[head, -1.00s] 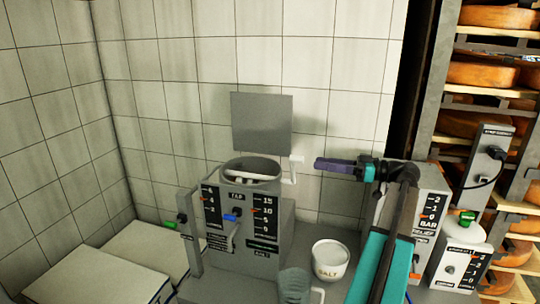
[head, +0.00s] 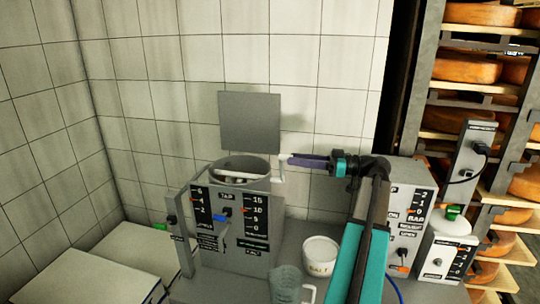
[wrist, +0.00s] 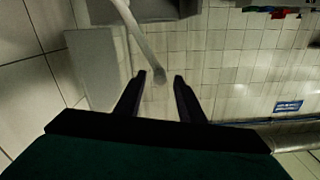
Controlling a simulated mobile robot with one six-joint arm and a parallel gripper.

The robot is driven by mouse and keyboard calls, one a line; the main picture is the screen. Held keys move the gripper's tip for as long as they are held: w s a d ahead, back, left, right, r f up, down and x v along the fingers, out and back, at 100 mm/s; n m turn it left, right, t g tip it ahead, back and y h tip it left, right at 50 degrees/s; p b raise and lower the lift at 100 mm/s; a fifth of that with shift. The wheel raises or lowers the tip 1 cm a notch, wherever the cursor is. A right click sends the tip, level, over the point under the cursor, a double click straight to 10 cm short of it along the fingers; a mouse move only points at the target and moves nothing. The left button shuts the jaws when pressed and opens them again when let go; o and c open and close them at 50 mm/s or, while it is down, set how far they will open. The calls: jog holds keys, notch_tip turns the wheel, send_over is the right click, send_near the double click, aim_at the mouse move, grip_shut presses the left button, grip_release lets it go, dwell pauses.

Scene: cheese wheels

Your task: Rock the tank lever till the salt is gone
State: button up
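The grey tank (head: 240,215) stands on the bench with its square lid (head: 250,120) raised and a paddle-like part visible in its round opening (head: 243,170). A pale lever (head: 279,172) sticks up at the tank's right side. My gripper (head: 284,159) reaches from the right, with its fingertips at the lever in the head view. In the wrist view the fingers (wrist: 161,78) are apart, and the lever's pale rod (wrist: 140,40) ends in a rounded tip between or just beyond them. Contact cannot be told. Salt inside the tank cannot be made out.
A white salt pot (head: 320,256) and a clear jug (head: 287,285) stand in front of the tank. Cheese shelves (head: 490,120) stand far right; pale slabs (head: 130,250) lie left.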

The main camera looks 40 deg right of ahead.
aim_at(279, 158)
jog(key=p+x, duration=0.2)
jog(key=x, duration=0.7)
jog(key=shift+w+p, duration=0.2)
jog(key=shift+p, duration=0.1)
jog(key=shift+f, duration=0.1)
grip_shut()
